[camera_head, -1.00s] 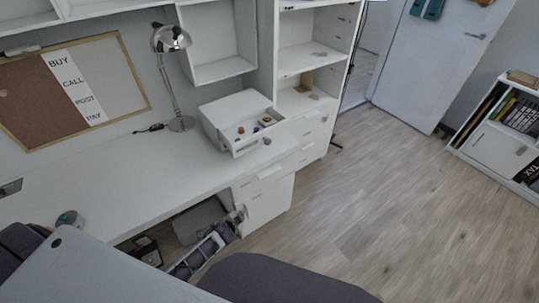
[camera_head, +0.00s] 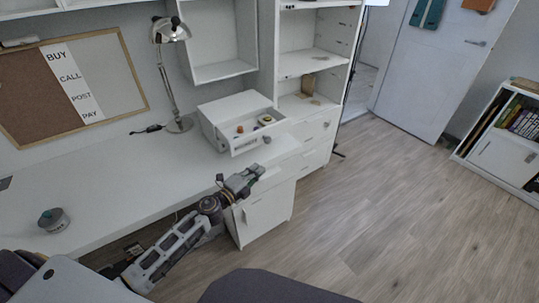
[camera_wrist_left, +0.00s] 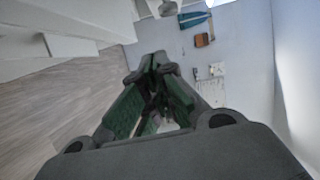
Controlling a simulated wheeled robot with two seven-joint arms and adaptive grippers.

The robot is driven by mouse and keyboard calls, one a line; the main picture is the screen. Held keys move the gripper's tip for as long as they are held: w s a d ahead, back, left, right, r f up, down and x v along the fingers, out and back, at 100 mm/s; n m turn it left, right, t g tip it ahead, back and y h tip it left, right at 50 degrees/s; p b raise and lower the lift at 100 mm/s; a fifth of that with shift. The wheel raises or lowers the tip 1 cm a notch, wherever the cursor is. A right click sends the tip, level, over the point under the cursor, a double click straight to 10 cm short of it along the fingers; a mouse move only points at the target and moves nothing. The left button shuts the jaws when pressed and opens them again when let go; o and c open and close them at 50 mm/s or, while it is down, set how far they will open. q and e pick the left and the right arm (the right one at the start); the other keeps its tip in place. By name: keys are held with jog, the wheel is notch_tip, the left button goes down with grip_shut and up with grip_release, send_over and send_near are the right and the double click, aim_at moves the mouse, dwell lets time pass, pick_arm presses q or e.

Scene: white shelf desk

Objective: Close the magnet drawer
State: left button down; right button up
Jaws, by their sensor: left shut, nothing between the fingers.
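The magnet drawer (camera_head: 258,141) is the white pull-out of a small white box unit (camera_head: 236,105) on the desk. My right gripper is not in view.
A chrome lamp (camera_head: 170,70) stands left of the box unit. A small round container (camera_head: 54,221) sits at the desk's left. White shelves (camera_head: 312,62) stand right of the unit, and a cabinet (camera_head: 266,213) is under the desk. The desk's middle is clear.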

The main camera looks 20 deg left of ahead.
pick_arm(q)
jog(key=shift+s+d+r+m+h, duration=0.15)
jog(key=shift+d+r+m+h, duration=0.4)
jog(key=shift+r+m, duration=0.3)
jog(key=shift+w+d+r, duration=0.1)
jog(key=shift+w, duration=0.1)
